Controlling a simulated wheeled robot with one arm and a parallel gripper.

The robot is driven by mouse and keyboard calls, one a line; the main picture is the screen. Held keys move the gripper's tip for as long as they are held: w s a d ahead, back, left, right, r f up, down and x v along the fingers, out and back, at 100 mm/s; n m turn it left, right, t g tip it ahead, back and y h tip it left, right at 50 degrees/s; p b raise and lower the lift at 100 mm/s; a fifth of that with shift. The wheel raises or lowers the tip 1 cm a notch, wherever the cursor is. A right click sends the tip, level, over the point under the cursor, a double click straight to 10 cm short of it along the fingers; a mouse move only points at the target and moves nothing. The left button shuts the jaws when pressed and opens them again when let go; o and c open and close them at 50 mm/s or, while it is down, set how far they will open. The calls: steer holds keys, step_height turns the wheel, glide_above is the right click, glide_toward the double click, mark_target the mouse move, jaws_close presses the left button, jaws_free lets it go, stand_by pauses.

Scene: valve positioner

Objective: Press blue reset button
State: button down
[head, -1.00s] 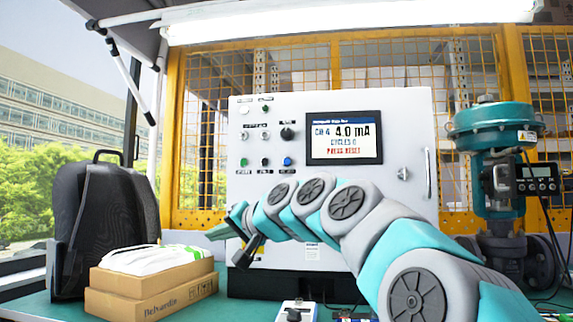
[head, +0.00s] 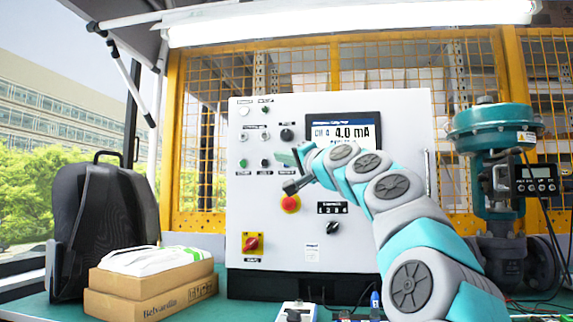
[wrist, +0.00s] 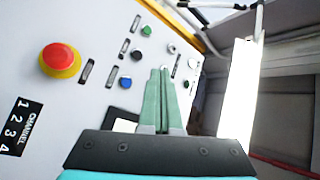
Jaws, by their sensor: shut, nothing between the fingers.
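The blue reset button (wrist: 125,83) shows on the white panel in the wrist view, left of my fingers and clear of them. In the head view my gripper covers the spot where it sits. My gripper (head: 285,158) is in front of the panel, at the right end of the lower button row. In the wrist view its green fingers (wrist: 160,72) are shut together and empty, pointing up across the panel. I cannot tell how far the tips are from the panel face. The black button (wrist: 137,55) and green button (wrist: 146,31) line up beyond the blue one.
A red emergency-stop button (head: 290,203) on a yellow base sits just below my gripper. The display (head: 346,128), partly hidden by my arm, reads 4.0 mA. A red rotary switch (head: 252,243) is lower left. A teal valve (head: 495,150) stands right, boxes (head: 150,292) left.

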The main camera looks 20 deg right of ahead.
steer(key=shift+w, duration=0.1)
steer(key=w+d+p, duration=0.4)
steer(key=w, duration=0.3)
steer(key=shift+d, duration=0.4)
stand_by(1.8)
steer(key=shift+w+d, duration=0.1)
steer(key=shift+w, duration=0.05)
steer(key=shift+w+d+p, duration=0.15)
steer(key=shift+w+p, duration=0.1)
steer(key=shift+p, duration=0.15)
